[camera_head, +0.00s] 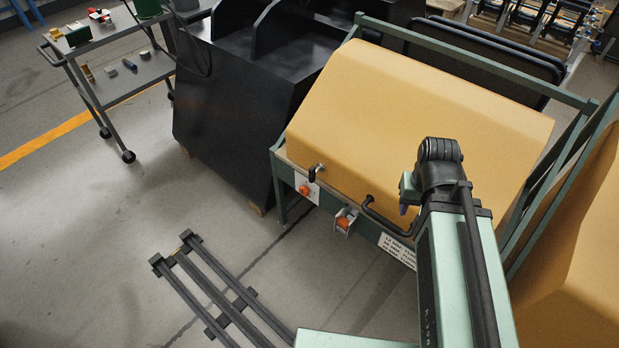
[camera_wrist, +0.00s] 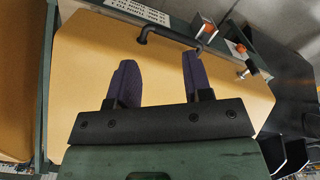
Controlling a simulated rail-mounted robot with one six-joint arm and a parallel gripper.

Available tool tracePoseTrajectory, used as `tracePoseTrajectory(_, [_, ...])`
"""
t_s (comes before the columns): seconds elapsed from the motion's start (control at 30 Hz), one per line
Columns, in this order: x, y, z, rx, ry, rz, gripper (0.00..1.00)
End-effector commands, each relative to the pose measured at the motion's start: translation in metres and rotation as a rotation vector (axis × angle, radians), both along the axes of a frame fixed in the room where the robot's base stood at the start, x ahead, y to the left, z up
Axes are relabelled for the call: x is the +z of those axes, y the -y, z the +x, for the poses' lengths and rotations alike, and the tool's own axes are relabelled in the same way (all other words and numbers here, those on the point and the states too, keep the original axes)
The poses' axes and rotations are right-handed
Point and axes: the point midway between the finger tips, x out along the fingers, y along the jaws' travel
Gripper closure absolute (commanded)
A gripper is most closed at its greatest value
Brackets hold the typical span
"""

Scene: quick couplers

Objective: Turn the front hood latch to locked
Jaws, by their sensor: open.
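A yellow hood (camera_head: 410,105) lies shut in a green frame. What looks like the front hood latch (camera_head: 316,172), a small dark lever with a pale pivot, sits at the hood's lower left edge; it also shows at the right of the wrist view (camera_wrist: 247,70). A white plate with an orange mark (camera_head: 304,187) is below it. I cannot tell its lock state. My gripper (camera_wrist: 158,65) is open and empty over the hood, with two purple fingers apart, away from the latch. In the head view only a purple fingertip (camera_head: 403,209) shows, right of the latch; my arm hides the rest.
A black bar handle (camera_head: 385,218) curves out from the hood's front edge. A grey bracket with an orange part (camera_head: 345,222) and a label plate (camera_head: 397,250) are on the frame. A black cabinet (camera_head: 225,120) stands left. Floor in front is partly clear, with dark rails (camera_head: 215,290).

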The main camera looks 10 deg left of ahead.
Motion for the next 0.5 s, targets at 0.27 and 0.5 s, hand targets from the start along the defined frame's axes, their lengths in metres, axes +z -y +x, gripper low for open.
tracePoseTrajectory(0.27, [-0.094, -0.051, 0.004, 0.124, 0.000, 0.000, 0.53])
tracePoseTrajectory(0.5, [-0.245, -0.141, 0.058, 0.292, 0.110, -0.287, 0.53])
